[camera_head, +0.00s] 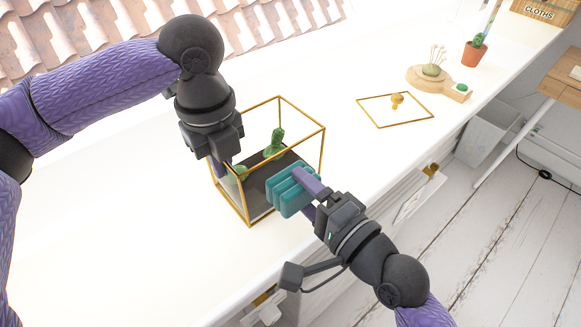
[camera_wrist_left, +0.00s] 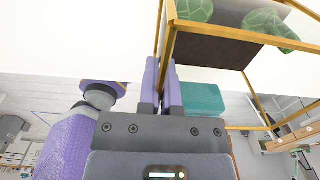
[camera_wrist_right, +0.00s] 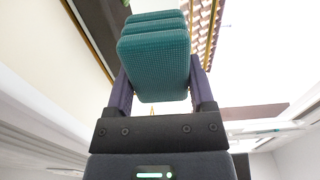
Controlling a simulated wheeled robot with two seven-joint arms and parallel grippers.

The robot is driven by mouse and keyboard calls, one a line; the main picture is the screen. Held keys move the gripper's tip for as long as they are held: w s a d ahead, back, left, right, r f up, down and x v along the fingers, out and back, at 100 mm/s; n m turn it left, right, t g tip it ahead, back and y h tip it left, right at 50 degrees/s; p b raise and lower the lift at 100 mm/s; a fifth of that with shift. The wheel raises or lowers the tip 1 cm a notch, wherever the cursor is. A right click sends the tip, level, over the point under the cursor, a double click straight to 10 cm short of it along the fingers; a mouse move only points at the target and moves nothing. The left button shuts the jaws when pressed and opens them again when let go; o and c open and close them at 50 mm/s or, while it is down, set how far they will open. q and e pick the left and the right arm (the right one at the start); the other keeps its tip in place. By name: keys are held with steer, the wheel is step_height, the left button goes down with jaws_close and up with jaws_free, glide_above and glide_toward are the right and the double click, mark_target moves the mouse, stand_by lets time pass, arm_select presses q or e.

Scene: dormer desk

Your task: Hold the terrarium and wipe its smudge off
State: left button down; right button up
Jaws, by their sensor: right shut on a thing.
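The terrarium (camera_head: 323,150), a gold-edged glass box with dark soil and green cacti, stands on the white desk. My left gripper (camera_head: 222,168) is at its left side; in the left wrist view its fingers (camera_wrist_left: 163,75) are close together with a gold edge post (camera_wrist_left: 168,42) between them. My right gripper (camera_head: 308,196) is shut on a teal ribbed sponge-like pad (camera_head: 291,191), which also shows in the right wrist view (camera_wrist_right: 155,65). The pad is at the terrarium's front right face; I cannot tell whether it touches the glass. I cannot make out a smudge.
A gold-framed glass lid with a knob (camera_head: 396,101) lies flat on the desk to the right. A box labelled CLOTHS (camera_head: 541,12) is at the far right. The desk's front edge is near my right arm.

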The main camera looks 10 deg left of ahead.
steer(key=v, duration=0.6)
steer(key=shift+s+d, duration=0.15)
steer(key=shift+d, duration=0.05)
